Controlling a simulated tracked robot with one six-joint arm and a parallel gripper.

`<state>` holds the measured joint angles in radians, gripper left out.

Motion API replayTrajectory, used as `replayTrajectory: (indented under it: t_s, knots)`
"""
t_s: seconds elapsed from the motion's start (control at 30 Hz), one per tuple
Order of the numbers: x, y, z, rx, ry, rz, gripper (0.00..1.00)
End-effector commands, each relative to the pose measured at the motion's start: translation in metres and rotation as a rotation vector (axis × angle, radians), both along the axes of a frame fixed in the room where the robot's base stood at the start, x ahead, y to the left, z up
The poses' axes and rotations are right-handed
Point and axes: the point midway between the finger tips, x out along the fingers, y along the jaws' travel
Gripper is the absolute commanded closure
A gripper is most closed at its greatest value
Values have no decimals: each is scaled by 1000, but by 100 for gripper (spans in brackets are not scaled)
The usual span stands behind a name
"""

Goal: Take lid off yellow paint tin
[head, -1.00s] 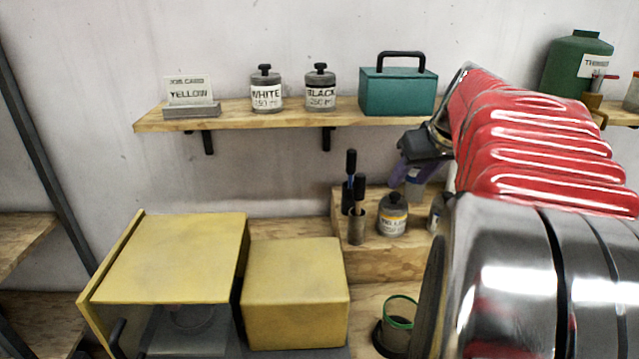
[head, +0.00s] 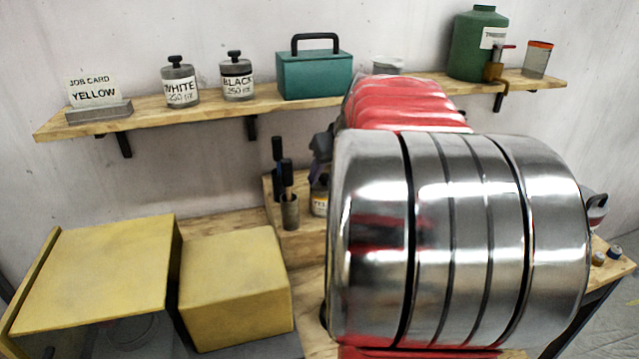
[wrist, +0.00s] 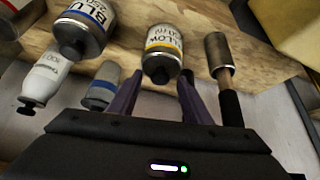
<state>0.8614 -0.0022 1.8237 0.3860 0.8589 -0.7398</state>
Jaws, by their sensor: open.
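The yellow paint tin (wrist: 162,42) shows in the wrist view, upside down in the picture, as a small grey tin with a yellow-banded label and a dark knobbed lid (wrist: 160,72) on it. My gripper (wrist: 158,95) is open; its two purple fingers lie to either side of the lid in the picture, with nothing between them that I can see held. Whether they touch the lid I cannot tell. In the head view only a sliver of the tin (head: 319,201) shows beside my arm, and most of my gripper is hidden.
In the wrist view a blue-labelled tin (wrist: 82,28), a white bottle (wrist: 46,72) and a blue-banded tube (wrist: 103,86) crowd the left; a brush holder (wrist: 217,48) stands close right. In the head view a shelf (head: 210,112) runs above, holding a teal box (head: 314,76).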

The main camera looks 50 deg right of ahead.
Motion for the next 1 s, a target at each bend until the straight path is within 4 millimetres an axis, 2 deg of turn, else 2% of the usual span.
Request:
replayTrajectory:
  t_s: [0.1, 0.63, 1.0]
  knots:
    - [4, -1, -6, 0, 0, 0, 55]
    - [4, -1, -7, -1, 0, 1, 55]
    - [4, -1, -7, -1, 0, 1, 81]
